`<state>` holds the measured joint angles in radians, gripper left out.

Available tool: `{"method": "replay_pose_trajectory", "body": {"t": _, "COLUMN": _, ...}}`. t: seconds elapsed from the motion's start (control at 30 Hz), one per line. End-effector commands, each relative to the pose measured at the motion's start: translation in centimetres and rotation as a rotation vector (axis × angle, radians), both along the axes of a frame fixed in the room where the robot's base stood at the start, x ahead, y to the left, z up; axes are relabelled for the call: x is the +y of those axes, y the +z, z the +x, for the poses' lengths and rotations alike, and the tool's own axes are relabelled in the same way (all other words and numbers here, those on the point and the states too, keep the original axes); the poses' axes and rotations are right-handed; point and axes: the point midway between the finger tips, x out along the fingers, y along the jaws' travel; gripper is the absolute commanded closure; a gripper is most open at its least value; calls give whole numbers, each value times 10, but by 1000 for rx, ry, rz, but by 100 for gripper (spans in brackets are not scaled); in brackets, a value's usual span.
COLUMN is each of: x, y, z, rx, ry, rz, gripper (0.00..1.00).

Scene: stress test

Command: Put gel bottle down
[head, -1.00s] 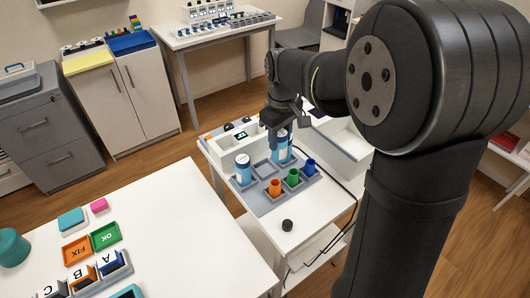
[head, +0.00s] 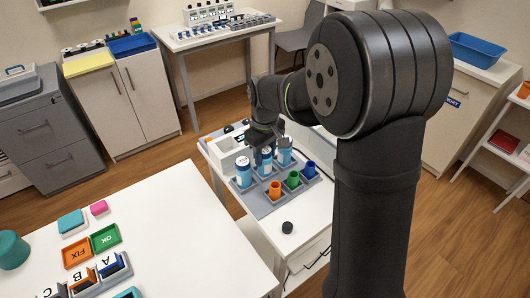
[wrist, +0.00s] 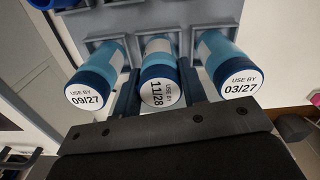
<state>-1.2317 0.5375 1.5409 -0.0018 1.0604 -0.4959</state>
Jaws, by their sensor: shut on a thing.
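My gripper (head: 263,137) points down over the grey compartment tray (head: 262,208) and is shut on the middle bottle (head: 264,161). In the wrist view this blue bottle (wrist: 161,85) sits between my two fingers, its cap reading "USE BY 11/28". It stands upright at the middle compartment of the back row; whether its base touches the tray floor I cannot tell. A bottle reading 03/27 (wrist: 238,82) stands on one side, at the left in the head view (head: 243,173). A bottle reading 09/27 (wrist: 92,88) stands on the other side, at the right in the head view (head: 284,151).
Orange (head: 275,189), green (head: 293,179) and blue (head: 309,169) cups fill the tray's front row. A small black knob-like object (head: 287,227) sits on the white bench near its front. The neighbouring bottles stand close to my fingers.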

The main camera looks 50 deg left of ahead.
Motion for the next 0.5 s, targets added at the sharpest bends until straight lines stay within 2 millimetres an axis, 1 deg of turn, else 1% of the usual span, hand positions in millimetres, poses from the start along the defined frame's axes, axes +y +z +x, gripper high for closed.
{"method": "replay_pose_trajectory", "body": {"t": 0.03, "x": 0, "y": -2, "z": 0, "rx": 0, "ry": 0, "rz": -1, "gripper": 87}}
{"method": "replay_pose_trajectory", "body": {"t": 0.07, "x": 0, "y": -1, "z": 0, "rx": 0, "ry": 0, "rz": -1, "gripper": 55}}
{"method": "replay_pose_trajectory", "body": {"t": 0.13, "x": 0, "y": -1, "z": 0, "rx": 0, "ry": 0, "rz": -1, "gripper": 42}}
{"method": "replay_pose_trajectory", "body": {"t": 0.17, "x": 0, "y": -1, "z": 0, "rx": 0, "ry": 0, "rz": -1, "gripper": 39}}
{"method": "replay_pose_trajectory", "body": {"t": 0.4, "x": 0, "y": -1, "z": 0, "rx": 0, "ry": 0, "rz": -1, "gripper": 39}}
{"method": "replay_pose_trajectory", "body": {"t": 0.5, "x": 0, "y": 3, "z": 0, "rx": 0, "ry": 0, "rz": 1, "gripper": 39}}
